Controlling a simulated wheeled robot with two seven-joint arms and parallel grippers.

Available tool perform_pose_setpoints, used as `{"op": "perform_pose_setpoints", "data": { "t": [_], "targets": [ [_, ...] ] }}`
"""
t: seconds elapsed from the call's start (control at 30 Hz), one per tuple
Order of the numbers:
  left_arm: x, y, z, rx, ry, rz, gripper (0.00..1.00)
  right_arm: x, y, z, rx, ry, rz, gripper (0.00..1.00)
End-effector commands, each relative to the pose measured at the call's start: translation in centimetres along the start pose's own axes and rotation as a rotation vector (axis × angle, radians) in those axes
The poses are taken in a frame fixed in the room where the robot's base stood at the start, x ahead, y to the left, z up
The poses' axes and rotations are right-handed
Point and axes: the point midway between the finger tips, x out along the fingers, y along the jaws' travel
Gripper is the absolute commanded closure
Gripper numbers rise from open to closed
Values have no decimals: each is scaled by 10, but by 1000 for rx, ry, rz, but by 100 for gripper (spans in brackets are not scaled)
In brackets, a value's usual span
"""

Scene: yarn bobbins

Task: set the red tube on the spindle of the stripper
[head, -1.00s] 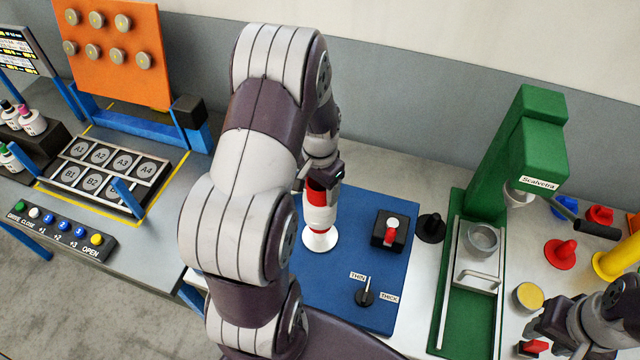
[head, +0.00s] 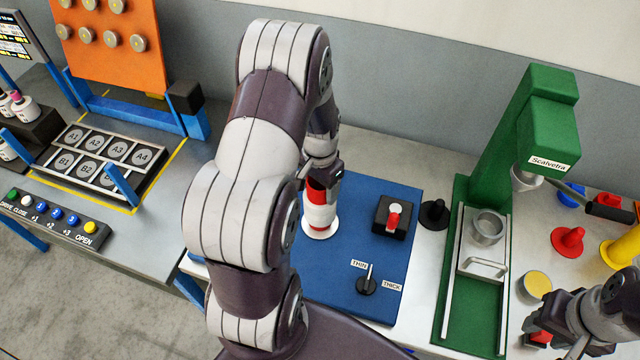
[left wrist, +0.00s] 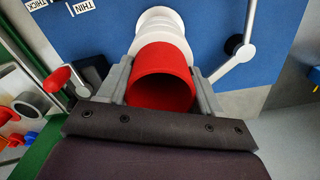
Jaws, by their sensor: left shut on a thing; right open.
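My left gripper (head: 322,178) is shut on the upper end of the red tube (head: 316,192). The tube stands about upright, with a white band around its middle, above a white round disc (head: 321,231) on the blue plate of the stripper (head: 340,275). In the left wrist view the fingers clasp the red tube (left wrist: 160,85) from both sides, its open end facing the camera and white parts beyond. The spindle itself is hidden; I cannot tell how far down the tube sits. My right gripper (head: 543,334) is open at the lower right, near a small red thing.
A red-topped switch (head: 393,215) and a THIN/THICK dial (head: 367,286) sit on the blue plate. A black cone (head: 434,214) and a green press (head: 550,125) stand to the right. A red cone (head: 568,240) and yellow tube (head: 622,250) are farther right. A button panel (head: 55,220) lies left.

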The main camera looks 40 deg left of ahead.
Motion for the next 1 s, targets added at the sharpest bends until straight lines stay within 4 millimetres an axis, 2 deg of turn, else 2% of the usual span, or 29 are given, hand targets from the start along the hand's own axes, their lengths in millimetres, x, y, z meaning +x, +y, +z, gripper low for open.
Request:
{"op": "perform_pose_setpoints", "data": {
  "t": [0.37, 0.4, 0.5, 0.83, 0.93, 1.0],
  "targets": [
    [6, 0, 0, 0, 0, 0, 81, 4, 0, 0, 0, 0, 0, 57],
    [6, 0, 0, 0, 0, 0, 32, 4, 0, 0, 0, 0, 0, 57],
    [6, 0, 0, 0, 0, 0, 6, 3, 0, 0, 0, 0, 0, 57],
    [1, 0, -1, 0, 2, -1, 6, 6, 0, 1, 0, 0, 0, 57],
    [-16, -1, -1, 0, 5, -3, 6, 12, 0, 1, 0, 0, 0, 57],
    [-35, -1, -2, 0, 7, -4, 6, 17, 0, 2, 0, 0, 0, 57]
  ]
}}
